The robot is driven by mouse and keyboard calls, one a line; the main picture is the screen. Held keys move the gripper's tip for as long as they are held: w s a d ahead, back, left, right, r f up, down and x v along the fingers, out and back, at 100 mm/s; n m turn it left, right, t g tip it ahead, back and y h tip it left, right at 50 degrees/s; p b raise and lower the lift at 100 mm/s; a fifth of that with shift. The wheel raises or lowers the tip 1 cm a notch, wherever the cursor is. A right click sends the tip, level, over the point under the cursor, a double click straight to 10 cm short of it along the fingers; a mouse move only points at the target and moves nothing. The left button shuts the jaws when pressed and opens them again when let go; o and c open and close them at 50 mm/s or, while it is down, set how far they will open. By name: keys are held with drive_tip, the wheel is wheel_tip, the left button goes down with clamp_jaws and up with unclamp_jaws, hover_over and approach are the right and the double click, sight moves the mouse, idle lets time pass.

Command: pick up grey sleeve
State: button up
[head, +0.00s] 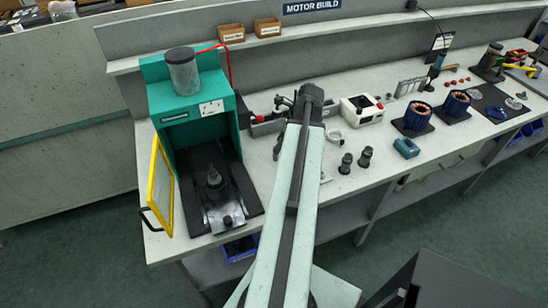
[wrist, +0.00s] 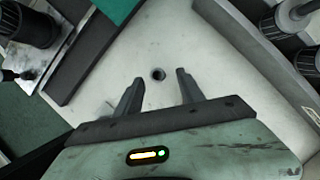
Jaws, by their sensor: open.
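A small grey ring-shaped piece with a dark centre, which looks like the grey sleeve (wrist: 158,74), is on the pale bench top in the wrist view. My gripper (wrist: 160,80) is open, with one finger to each side of the piece and nothing held. The piece appears around the line between the fingertips; I cannot tell how high the fingers are above it. In the head view my arm covers the gripper's area, and I cannot make out the sleeve there.
A teal press (head: 190,120) with an open yellow-framed door (head: 160,185) stands left of my arm. Two dark grey stepped parts (head: 355,160) and a white box (head: 361,110) stand to the right.

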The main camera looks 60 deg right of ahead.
drive_tip(key=b+x, duration=0.3)
drive_tip(key=x, duration=0.1)
drive_tip(key=shift+a+f, duration=0.2)
drive_tip(key=shift+r, duration=0.2)
clamp_jaws()
wheel_tip(320, 180, up, 10)
drive_tip(key=p, duration=1)
drive_tip(key=shift+s, duration=0.1)
